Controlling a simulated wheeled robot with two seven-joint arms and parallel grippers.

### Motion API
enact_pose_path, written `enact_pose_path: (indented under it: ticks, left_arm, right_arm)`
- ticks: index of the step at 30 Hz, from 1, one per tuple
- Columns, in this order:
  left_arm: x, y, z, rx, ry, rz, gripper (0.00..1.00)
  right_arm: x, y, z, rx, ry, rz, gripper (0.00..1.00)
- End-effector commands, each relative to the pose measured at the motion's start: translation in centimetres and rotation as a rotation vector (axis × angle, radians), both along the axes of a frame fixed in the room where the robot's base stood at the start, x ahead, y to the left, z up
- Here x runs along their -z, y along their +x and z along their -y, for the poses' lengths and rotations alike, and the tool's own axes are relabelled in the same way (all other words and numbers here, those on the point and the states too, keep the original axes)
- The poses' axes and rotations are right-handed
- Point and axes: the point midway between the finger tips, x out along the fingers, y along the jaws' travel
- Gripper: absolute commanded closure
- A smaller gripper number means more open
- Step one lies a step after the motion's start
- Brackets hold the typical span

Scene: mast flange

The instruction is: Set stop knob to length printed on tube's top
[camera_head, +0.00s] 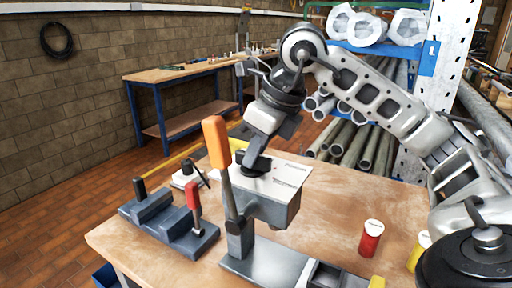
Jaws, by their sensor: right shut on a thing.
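A grey machine (272,208) with a light, printed top plate stands on the wooden table, beside a long lever with an orange handle (217,143). My right gripper (255,158) reaches down onto the top plate and is shut on a black knob there, which it largely hides. The knob's setting and the plate's print are too small to read. A red tube (371,240) with a pale top stands upright to the right; the mark on its top is not legible. A yellow tube (418,252) stands farther right, partly hidden by my body. My left gripper is not in view.
A dark clamp fixture (168,222) with a black and a red handle sits at the table's left. A small white device (187,177) stands behind it. The wooden table (330,225) is clear between the machine and the red tube. A rack of pipes (362,147) stands behind.

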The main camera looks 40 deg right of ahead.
Motion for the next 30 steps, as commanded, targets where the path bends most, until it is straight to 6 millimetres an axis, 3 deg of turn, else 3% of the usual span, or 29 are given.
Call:
enact_pose_path:
  ticks: [19,20,21,22,30]
  left_arm:
    - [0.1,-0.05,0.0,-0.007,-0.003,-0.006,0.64]
    - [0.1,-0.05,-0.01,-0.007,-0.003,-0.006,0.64]
    - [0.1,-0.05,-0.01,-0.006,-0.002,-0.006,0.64]
    - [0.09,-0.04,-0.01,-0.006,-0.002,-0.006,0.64]
    - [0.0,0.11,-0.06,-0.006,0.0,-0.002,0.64]
  right_arm:
    - [-0.05,0.01,0.04,0.053,-0.001,0.0,1.0]
    - [-0.05,0.01,0.04,0.053,-0.001,0.0,0.82]
    - [-0.05,0.01,0.04,0.053,-0.001,0.0,0.71]
    - [-0.04,0.01,0.03,0.052,-0.001,0.0,0.65]
    - [-0.07,-0.01,0.0,0.051,0.0,0.0,0.65]
